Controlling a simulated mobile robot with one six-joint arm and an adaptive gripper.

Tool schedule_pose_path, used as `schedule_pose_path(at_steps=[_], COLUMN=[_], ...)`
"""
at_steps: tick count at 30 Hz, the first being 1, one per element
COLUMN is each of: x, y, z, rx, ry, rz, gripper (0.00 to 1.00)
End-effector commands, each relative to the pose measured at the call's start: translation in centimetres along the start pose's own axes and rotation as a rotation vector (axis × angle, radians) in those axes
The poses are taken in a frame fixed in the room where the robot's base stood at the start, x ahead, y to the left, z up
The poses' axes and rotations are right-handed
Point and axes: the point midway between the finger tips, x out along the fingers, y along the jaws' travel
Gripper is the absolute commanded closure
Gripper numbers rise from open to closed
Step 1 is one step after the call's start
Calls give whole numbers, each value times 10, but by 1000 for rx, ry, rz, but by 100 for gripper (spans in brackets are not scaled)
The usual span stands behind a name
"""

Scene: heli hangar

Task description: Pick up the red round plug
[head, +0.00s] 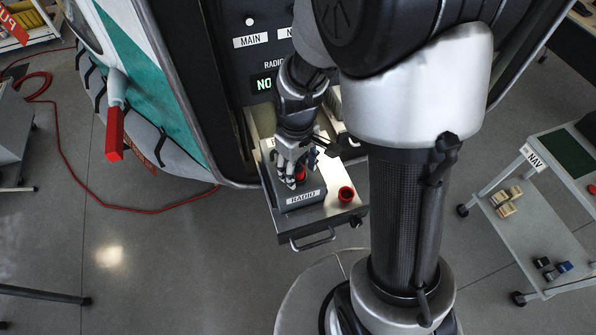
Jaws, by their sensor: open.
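A red round piece (347,193) rests on the pulled-out drawer (330,217), to the right of the grey box labelled RADIO (303,198). A second small red piece (300,175) shows at the top of the RADIO box, partly hidden by my gripper's fingers. I cannot tell from this view which one is the plug. My gripper (292,180) points down over the RADIO box with its fingers open around or just beside the second red piece. Whether they touch it cannot be seen.
The drawer with its front handle (313,241) juts out below the dark panel with MAIN and RADIO labels (262,62). A red bar (114,135) hangs at left. A NAV cart (540,232) stands at right.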

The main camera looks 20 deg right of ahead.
Motion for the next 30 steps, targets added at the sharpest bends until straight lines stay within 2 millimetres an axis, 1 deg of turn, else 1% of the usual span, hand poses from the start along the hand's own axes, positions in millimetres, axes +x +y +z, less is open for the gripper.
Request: schedule_pose_path(at_steps=[1, 2, 22, 30], x=[0, 0, 0, -1], y=[0, 0, 0, 0], z=[0, 0, 0, 0], rx=[0, 0, 0, 0], ry=[0, 0, 0, 0], rz=[0, 0, 0, 0], gripper=[52, 54, 98, 100])
